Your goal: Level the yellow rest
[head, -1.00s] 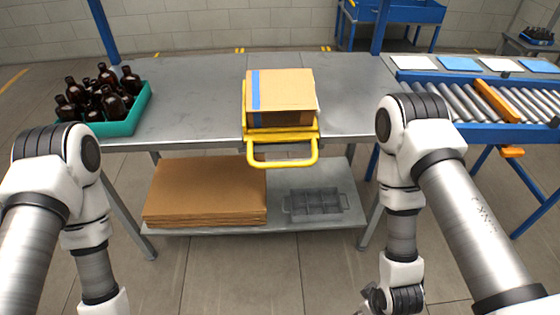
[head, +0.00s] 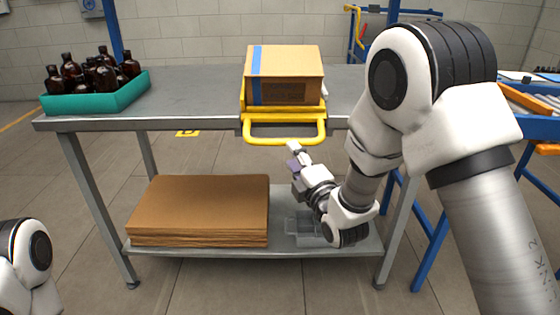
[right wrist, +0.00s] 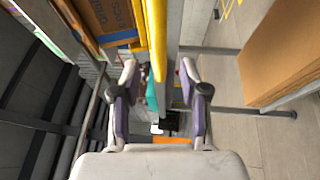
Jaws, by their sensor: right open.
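The yellow rest (head: 284,128) is at the front edge of the grey table, with its bar handle sticking out past the edge. A cardboard box (head: 284,76) with a blue stripe sits on it and hides most of its top; I cannot tell its exact tilt. My right gripper (head: 294,157) is open and empty, just below the handle. In the right wrist view the yellow bar (right wrist: 157,40) runs down between the open fingers (right wrist: 160,92); I cannot tell whether it lies within their reach. My left gripper is out of view.
A teal crate (head: 122,95) of amber bottles (head: 104,76) stands at the left of the table (head: 190,100). Stacked cardboard sheets (head: 200,208) and a grey tray (head: 303,229) lie on the lower shelf, below my right gripper. A roller conveyor is at the right.

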